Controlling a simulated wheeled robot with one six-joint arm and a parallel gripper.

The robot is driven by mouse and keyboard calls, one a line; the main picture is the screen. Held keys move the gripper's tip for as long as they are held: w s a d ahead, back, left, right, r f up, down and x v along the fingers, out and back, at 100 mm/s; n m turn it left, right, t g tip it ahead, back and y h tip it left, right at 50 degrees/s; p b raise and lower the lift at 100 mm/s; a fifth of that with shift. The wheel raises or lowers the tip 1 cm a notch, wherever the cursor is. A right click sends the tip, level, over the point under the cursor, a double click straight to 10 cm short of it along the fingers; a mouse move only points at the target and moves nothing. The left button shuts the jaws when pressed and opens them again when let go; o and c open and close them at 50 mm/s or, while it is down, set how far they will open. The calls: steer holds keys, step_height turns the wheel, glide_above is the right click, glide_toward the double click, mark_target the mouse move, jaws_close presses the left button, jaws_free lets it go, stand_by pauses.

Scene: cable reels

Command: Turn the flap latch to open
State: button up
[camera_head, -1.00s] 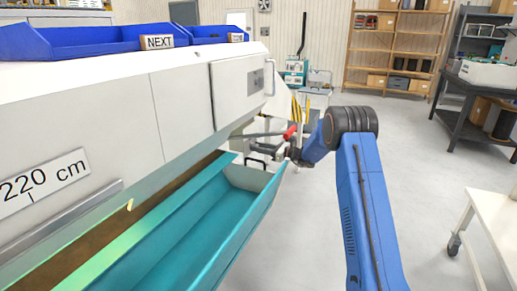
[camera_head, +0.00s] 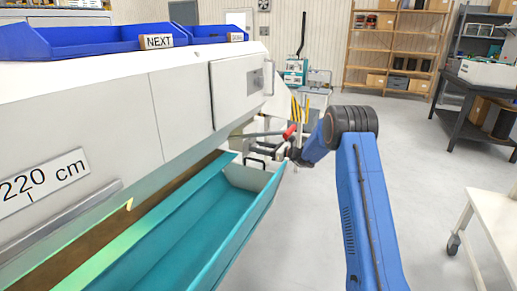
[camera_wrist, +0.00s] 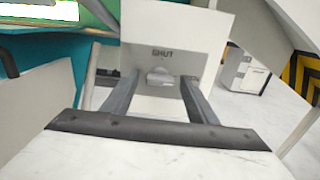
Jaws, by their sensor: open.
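In the wrist view, a pale flap panel (camera_wrist: 205,35) carries the word SHUT. The flap latch (camera_wrist: 160,77), a small light-grey knob, sits below that word on a grey plate. My gripper (camera_wrist: 159,88) is open, with one dark finger on each side of the latch. I cannot tell whether the fingers touch it. In the head view my gripper (camera_head: 283,151) is small and partly hidden beyond the end of the teal trough (camera_head: 205,225); the latch cannot be made out there.
A white machine body (camera_head: 110,110) with blue bins (camera_head: 85,38) on top runs along the left. A red-handled lever (camera_head: 290,131) is close to my gripper. A white wheeled table (camera_head: 495,215) stands at the right. The floor between is clear.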

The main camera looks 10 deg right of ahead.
steer(key=v, duration=1.7)
steer(key=shift+d, duration=0.1)
steer(key=shift+s, duration=0.1)
